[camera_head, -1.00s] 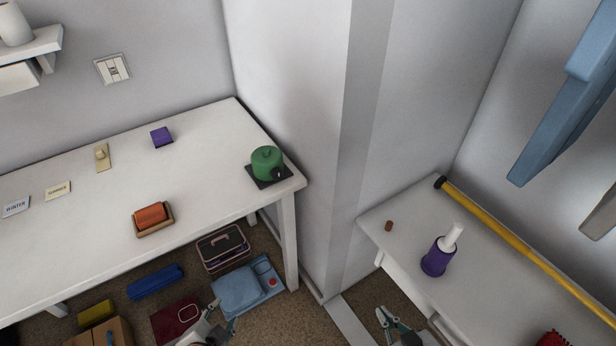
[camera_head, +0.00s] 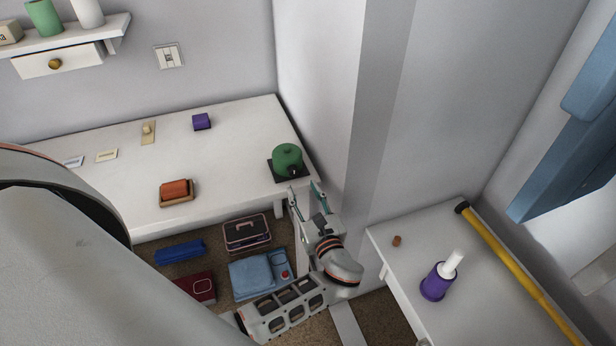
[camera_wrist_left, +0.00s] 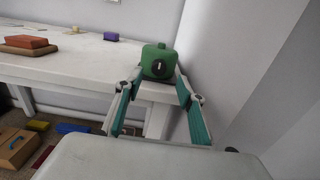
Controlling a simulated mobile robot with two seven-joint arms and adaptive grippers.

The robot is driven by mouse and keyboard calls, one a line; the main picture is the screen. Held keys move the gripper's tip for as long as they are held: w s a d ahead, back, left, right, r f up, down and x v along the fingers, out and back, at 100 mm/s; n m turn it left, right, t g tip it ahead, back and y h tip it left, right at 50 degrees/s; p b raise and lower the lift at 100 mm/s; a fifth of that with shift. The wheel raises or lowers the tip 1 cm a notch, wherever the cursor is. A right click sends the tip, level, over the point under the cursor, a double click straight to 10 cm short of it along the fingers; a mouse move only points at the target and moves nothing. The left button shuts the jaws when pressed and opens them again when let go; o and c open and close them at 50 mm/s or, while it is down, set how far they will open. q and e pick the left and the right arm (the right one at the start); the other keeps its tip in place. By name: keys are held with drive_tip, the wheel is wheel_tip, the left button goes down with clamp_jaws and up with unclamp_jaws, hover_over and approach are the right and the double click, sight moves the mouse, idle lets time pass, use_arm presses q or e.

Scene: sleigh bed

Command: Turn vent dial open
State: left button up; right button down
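A green rounded unit (camera_head: 287,156) stands on a black square base (camera_head: 273,172) at the right front corner of the white table. A small black dial (camera_head: 293,171) is on its front. In the left wrist view the green unit (camera_wrist_left: 152,53) faces me, and its round black dial (camera_wrist_left: 158,67) carries a light, roughly upright mark. My left gripper (camera_head: 304,187) is open and empty, just in front of the table corner, its fingers pointing at the unit. In the wrist view its fingers (camera_wrist_left: 158,80) flank the dial, apart from it. My right gripper is not in view.
The white table (camera_head: 130,198) holds an orange block in a tray (camera_head: 177,192), a purple box (camera_head: 201,121) and small cards. A wall column (camera_head: 320,80) stands close right of the unit. A second white table (camera_head: 410,250) holds a purple holder (camera_head: 435,284) and yellow pole (camera_head: 510,270).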

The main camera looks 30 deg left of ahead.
sight(294, 173)
use_arm(q)
drive_tip(key=b+x, duration=0.1)
drive_tip(key=x, duration=0.4)
drive_tip(key=shift+a+f, duration=0.15)
drive_tip(key=shift+a, duration=0.05)
drive_tip(key=shift+x, duration=0.85)
drive_tip(key=shift+d, duration=0.1)
drive_tip(key=c, duration=1.1)
